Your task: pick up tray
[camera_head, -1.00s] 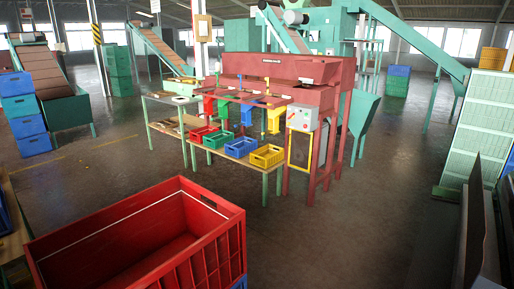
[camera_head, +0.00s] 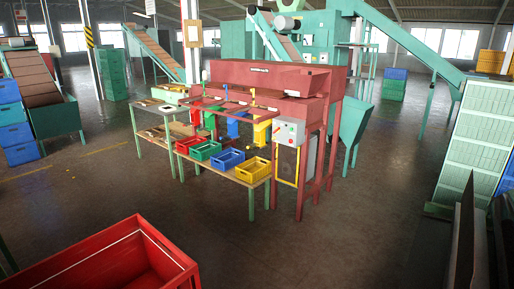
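Several small trays stand in a row on a low table under the red sorter: a red tray (camera_head: 188,145), a green tray (camera_head: 206,151), a blue tray (camera_head: 227,160) and a yellow tray (camera_head: 252,170). They are upright, and the sorter's coloured chutes hang above them. I cannot tell which tray the task means. Neither of my grippers shows in the head view.
A large red crate (camera_head: 95,262) is close at the bottom left. The red sorter (camera_head: 275,85) stands on legs behind the trays. Stacked blue crates (camera_head: 14,125) are at left, and a pale green panel (camera_head: 478,140) is at right. Floor (camera_head: 310,250) in front of the table is clear.

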